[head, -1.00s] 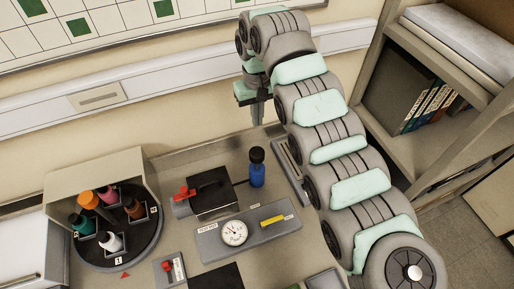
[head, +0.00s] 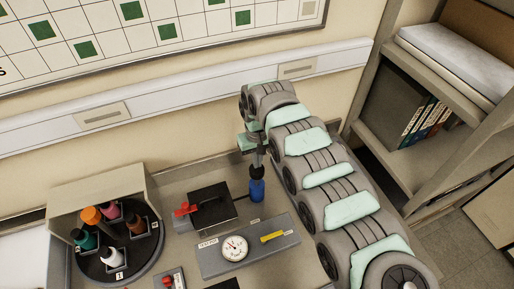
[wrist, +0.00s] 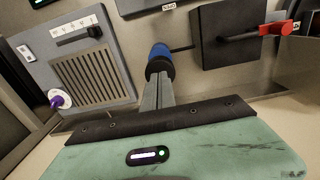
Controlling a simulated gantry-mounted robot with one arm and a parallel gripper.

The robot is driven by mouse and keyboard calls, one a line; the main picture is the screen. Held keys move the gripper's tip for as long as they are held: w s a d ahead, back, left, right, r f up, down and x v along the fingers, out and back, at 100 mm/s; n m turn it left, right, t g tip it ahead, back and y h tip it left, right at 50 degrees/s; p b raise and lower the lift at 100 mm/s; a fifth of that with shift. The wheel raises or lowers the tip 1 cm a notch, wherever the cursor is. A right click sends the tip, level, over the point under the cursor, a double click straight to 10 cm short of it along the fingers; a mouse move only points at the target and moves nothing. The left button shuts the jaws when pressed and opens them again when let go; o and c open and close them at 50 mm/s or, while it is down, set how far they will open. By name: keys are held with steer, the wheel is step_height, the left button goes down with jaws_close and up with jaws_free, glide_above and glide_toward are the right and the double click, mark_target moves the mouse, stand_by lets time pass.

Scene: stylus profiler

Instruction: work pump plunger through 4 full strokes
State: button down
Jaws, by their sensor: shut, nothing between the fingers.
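The hand pump is a blue cylinder (head: 257,190) with a black top (head: 257,172), upright on the bench right of a black box. In the wrist view the pump's blue body (wrist: 158,53) shows just beyond my fingertips. My gripper (head: 259,160) is shut and empty, pointing down right over the black top. Its fingers (wrist: 157,85) also show in the wrist view and hide part of the top. I cannot tell whether the fingertips touch it or how far the plunger is pressed.
The black box (head: 213,204) with a red lever (head: 184,210) stands left of the pump, joined by a thin line. A grey panel (head: 215,262) with a gauge (head: 235,247) and yellow piece (head: 271,236) is in front. A bottle carousel (head: 142,247) sits at left.

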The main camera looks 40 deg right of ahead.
mark_target(257, 173)
steer(key=shift+f, duration=0.9)
steer(key=shift+f, duration=0.1)
steer(key=shift+f, duration=2.8)
step_height(257, 173, up, 5)
steer(key=p, duration=0.3)
steer(key=shift+f+p, duration=0.2)
steer(key=shift+p, duration=0.2)
step_height(257, 173, up, 10)
steer(key=b, duration=0.1)
